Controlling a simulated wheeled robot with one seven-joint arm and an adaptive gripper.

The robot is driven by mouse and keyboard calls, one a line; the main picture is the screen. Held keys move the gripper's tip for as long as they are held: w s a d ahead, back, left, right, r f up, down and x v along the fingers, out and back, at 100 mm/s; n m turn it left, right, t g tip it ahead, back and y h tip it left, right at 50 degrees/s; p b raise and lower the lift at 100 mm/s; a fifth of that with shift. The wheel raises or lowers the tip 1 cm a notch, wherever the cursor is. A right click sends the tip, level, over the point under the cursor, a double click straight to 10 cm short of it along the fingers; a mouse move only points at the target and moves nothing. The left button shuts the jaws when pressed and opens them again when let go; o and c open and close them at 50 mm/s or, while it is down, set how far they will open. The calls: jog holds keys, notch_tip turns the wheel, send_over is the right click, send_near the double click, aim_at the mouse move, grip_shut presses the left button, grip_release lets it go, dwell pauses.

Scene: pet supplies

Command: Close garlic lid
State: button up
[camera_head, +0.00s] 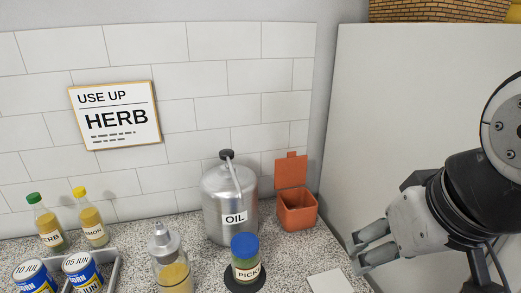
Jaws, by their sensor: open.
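An orange-red square box (298,217) stands on the speckled counter near the back wall, right of the oil canister. It carries no label that I can read. Its hinged lid (291,172) stands up at the back, open, with a small tab on its top edge. The box's inside looks dark, and I cannot see its contents. My gripper (364,249) is at the right, in front and to the right of the box, apart from it. Its two fingers point left and are open, with nothing seen between them.
A metal canister labelled OIL (230,200) stands just left of the box. A blue-lidded jar (245,257) and a glass dispenser (171,262) are in front. Two bottles and a tray of cans (114,272) are at the left. A pale flat card (330,282) lies in front.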

jog(key=w+r, duration=0.1)
jog(key=w, duration=0.2)
jog(key=w+r, duration=0.1)
jog(key=w, duration=0.1)
jog(key=shift+w+a+r, duration=0.2)
jog(key=shift+w+r, duration=0.15)
grip_shut()
jog(key=w+a+f+n+t+y, duration=0.1)
jog(key=w+f+n+t, duration=0.1)
jog(key=w, duration=3.5)
jog(key=x, duration=0.6)
jog(key=p+x, duration=0.1)
jog(key=x, duration=0.2)
jog(key=shift+w+a+f, duration=0.15)
jog(key=shift+a+f, duration=0.05)
jog(key=shift+a, duration=0.15)
